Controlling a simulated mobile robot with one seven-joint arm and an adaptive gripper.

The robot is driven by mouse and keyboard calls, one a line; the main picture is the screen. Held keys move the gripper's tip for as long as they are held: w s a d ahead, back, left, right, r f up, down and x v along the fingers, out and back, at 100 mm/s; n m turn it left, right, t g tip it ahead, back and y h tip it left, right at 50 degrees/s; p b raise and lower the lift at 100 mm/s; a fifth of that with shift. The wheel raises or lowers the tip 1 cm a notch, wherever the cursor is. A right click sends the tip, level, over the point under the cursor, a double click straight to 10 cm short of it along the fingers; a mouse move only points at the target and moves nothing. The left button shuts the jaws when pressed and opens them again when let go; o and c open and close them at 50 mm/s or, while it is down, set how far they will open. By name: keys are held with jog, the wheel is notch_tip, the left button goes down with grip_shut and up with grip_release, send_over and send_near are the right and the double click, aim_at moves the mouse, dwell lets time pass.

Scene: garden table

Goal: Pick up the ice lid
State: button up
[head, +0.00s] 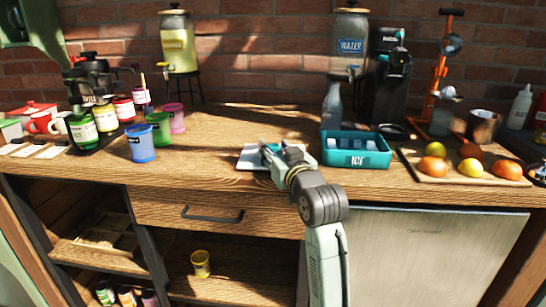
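A teal bin labelled ICE (337,157) stands on the wooden counter right of centre, open at the top with pale blocks inside. A flat pale panel (248,163) lies on the counter just left of the bin; it looks like the ice lid, though I cannot be sure. My gripper (265,149) is over this panel, low and close to it, and hides part of it. I cannot tell whether it touches the panel or whether its fingers are open or shut.
Blue, green and pink cups (141,147) stand to the left. A clear bottle (332,106) stands behind the bin. A wooden board (455,180) with several fruits is to the right. The counter (235,118) behind my gripper is mostly clear.

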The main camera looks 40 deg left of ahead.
grip_shut()
jog(key=shift+r, duration=0.1)
dwell(0.3)
